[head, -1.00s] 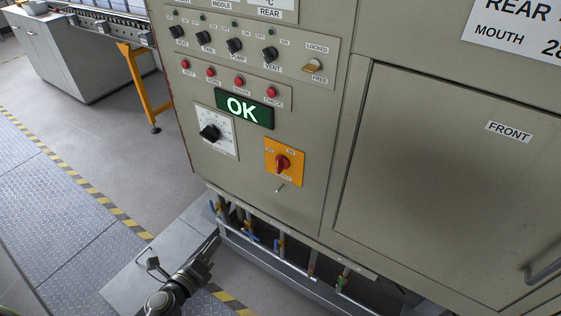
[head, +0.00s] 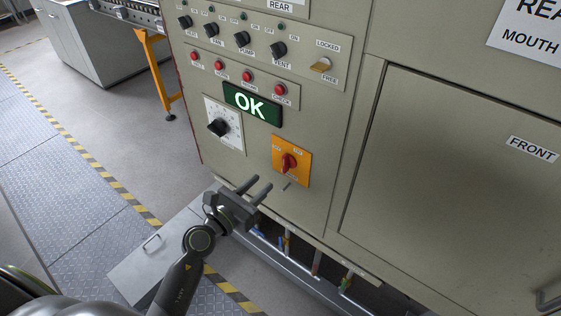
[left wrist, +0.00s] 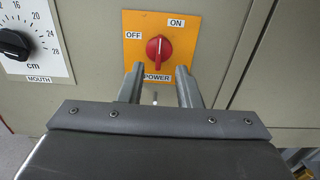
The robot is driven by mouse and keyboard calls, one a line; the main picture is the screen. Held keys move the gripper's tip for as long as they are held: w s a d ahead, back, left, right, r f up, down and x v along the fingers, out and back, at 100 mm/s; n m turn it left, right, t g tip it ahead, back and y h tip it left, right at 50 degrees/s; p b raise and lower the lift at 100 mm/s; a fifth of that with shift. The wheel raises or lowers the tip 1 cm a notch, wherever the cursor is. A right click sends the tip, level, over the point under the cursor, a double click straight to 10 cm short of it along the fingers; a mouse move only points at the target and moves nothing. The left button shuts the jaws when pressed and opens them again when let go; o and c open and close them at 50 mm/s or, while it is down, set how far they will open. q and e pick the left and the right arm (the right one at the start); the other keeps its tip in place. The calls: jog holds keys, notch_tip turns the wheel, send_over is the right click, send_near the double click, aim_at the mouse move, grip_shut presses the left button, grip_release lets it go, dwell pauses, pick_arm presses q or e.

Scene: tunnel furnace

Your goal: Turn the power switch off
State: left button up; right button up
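The power switch is a red rotary knob (head: 288,163) on an orange plate (head: 305,160), low on the beige furnace panel. In the left wrist view the knob (left wrist: 159,48) has its handle roughly upright, between the OFF label at left and the ON label at upper right. My left gripper (head: 263,182) is in front of the panel, lower left of the plate in the head view. In the left wrist view its two fingers (left wrist: 160,69) are apart and empty, just below the knob and over the POWER label. My right gripper is not in view.
A black MOUTH dial (head: 219,127) is left of the switch. A green OK display (head: 252,104) and red buttons are above. Pipes with valves run under the panel; a furnace door (head: 450,180) is at right.

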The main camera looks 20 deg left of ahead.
aim_at(284, 161)
pick_arm(q)
jog(key=x, duration=0.9)
jog(key=shift+w+p, duration=0.15)
jog(key=shift+p, duration=0.15)
grip_shut()
